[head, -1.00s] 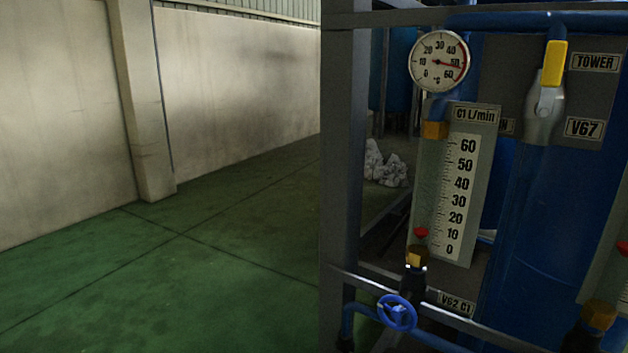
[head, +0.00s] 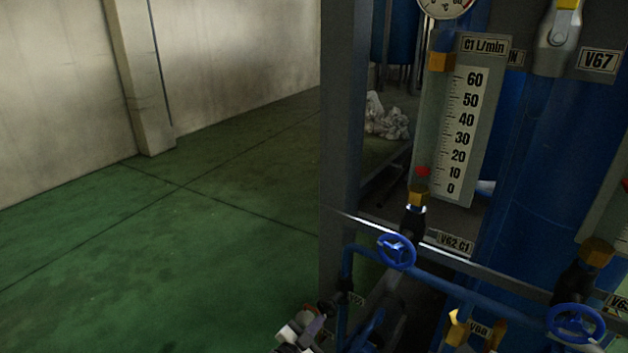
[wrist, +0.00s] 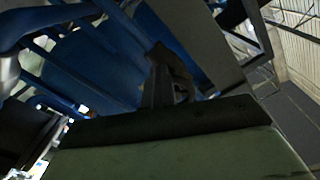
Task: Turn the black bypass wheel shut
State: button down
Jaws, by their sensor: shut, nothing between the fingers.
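I cannot make out a black wheel in either view. Two blue handwheels show in the head view: one (head: 397,251) beside the V62 C1 label and one (head: 576,324) at the lower right. Their pipes run along the frame. In the wrist view my gripper (wrist: 168,82) points at blue pipes and frame bars, with its fingers together and nothing visible between them. No wheel is seen touching it. In the head view, a pale and grey part with a bit of red (head: 302,332) is cut off by the bottom edge; I cannot tell what it is.
A dark steel frame post (head: 345,150) stands left of the flowmeter scale (head: 465,135). A blue column (head: 540,190) stands behind. A yellow-handled valve (head: 460,325) sits low by the V68 label. The green floor (head: 170,260) on the left is clear up to the wall.

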jog(key=shift+w+a+r+b, duration=0.55)
jog(key=shift+a+b, duration=0.15)
jog(key=shift+b, duration=2.05)
jog(key=shift+w+a+r+b, duration=0.2)
jog(key=shift+r+b, duration=0.25)
jog(key=shift+b, duration=0.65)
jog(key=shift+w+a+f+b, duration=0.15)
jog(key=shift+a+f+b, duration=0.15)
jog(key=shift+b, duration=0.65)
jog(key=b+v, duration=0.3)
jog(key=v, duration=0.3)
jog(key=shift+f, duration=0.1)
